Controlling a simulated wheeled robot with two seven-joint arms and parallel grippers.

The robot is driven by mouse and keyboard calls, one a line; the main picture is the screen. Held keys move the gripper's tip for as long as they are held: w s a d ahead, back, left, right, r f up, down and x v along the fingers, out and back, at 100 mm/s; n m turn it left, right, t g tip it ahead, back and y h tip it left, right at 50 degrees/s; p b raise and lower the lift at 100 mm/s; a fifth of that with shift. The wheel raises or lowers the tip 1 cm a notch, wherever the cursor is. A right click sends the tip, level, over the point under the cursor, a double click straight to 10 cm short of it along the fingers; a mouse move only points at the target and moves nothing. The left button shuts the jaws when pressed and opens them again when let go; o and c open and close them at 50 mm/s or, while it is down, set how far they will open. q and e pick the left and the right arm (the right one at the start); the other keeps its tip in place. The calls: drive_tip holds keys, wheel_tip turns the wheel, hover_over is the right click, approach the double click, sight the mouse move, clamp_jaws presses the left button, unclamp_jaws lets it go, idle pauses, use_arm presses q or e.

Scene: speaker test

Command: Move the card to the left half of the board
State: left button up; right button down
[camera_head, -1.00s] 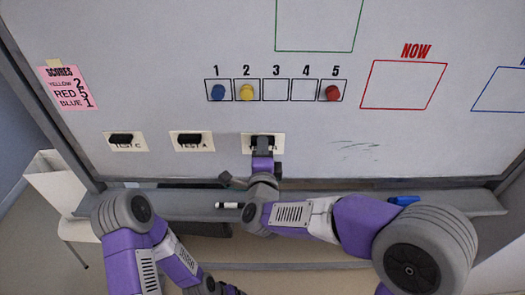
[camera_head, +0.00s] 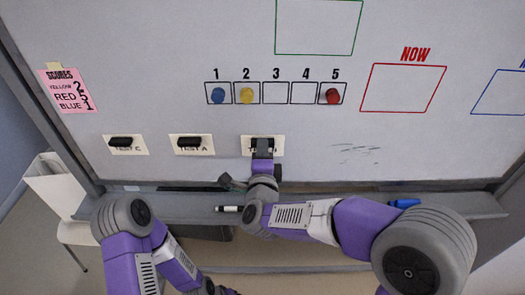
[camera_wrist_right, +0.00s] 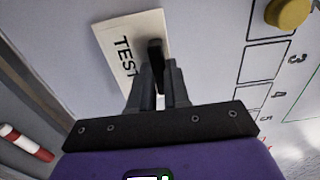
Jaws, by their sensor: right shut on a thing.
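Three white cards, each with a black handle-like piece, are on the whiteboard (camera_head: 180,60). The left card (camera_head: 140,150) reads TEST C and the middle card (camera_head: 204,151) reads TEST A. My right gripper (camera_head: 262,146) is at the third card (camera_head: 246,149), shut on its black piece. In the right wrist view, the black piece (camera_wrist_right: 156,52) is between the fingertips (camera_wrist_right: 158,75), and the card (camera_wrist_right: 113,40) shows TEST. Its last letter is hidden by the gripper. The card lies flat against the board, or very near it. My left arm shows at lower left; its gripper is out of view.
Above the cards is a numbered row of boxes with blue (camera_head: 217,95), yellow (camera_head: 246,95) and red (camera_head: 332,95) magnets. A pink score note (camera_head: 67,90) is at far left. A red NOW frame (camera_head: 403,88) is at right. Markers lie on the ledge (camera_head: 330,205) below.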

drive_tip(key=shift+w, duration=0.2)
drive_tip(key=c, duration=0.6)
unclamp_jaws()
drive_tip(key=shift+s, duration=0.1)
drive_tip(key=s+b, duration=0.2)
drive_tip(key=s, duration=0.5)
drive_tip(key=shift+b, duration=0.3)
idle(0.5)
